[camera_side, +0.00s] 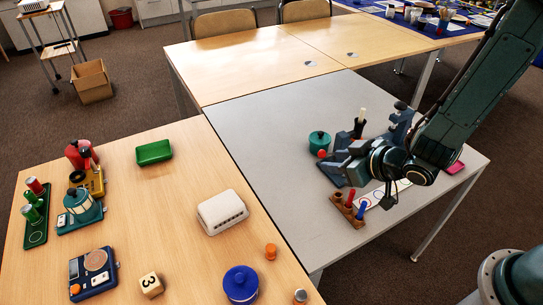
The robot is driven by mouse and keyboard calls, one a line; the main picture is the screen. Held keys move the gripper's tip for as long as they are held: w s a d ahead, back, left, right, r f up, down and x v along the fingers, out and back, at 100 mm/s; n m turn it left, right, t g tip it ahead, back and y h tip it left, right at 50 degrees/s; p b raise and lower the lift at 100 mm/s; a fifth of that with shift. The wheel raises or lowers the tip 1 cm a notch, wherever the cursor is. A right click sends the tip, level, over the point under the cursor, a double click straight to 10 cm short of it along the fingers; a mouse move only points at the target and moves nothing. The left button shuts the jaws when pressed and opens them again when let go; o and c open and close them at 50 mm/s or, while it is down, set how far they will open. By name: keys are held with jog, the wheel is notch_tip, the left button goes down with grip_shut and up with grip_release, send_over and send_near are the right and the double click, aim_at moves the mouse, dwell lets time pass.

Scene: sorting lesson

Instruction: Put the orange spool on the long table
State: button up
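A small orange spool-shaped piece (270,251) stands upright on the light wooden table (185,215) at the front left, near its right edge. My gripper (338,165) is over the grey table (265,125), well to the right of and beyond the orange piece, and apart from it. It points left, low among several objects. Its dark fingers blend with dark things behind them, so whether they are open or shut is unclear. A pale wooden table (225,65) runs along the back. Which table is the long one, I cannot tell.
Near my gripper are a green pot (319,139), a wooden peg block (346,212) and a pink piece (456,167). A white box (222,212) and a blue lidded pot (240,284) flank the orange piece. The grey table's left part and the back table are mostly clear.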

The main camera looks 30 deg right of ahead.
jog(key=s+d+r+m+g+h, duration=0.1)
jog(key=s+d+r+m, duration=0.1)
jog(key=s+d+r, duration=0.3)
jog(key=s+d+r+m+g+h, duration=0.1)
jog(key=d+r, duration=0.2)
jog(key=r, duration=0.5)
jog(key=s+d+r+g, duration=0.1)
jog(key=s+r, duration=0.2)
jog(key=s, duration=0.5)
jog(key=s+d+r+g, duration=0.2)
jog(key=s+r, duration=0.2)
jog(key=s, duration=0.5)
jog(key=shift+s+d+r, duration=0.2)
jog(key=shift+s+r, duration=0.05)
jog(key=shift+s, duration=0.05)
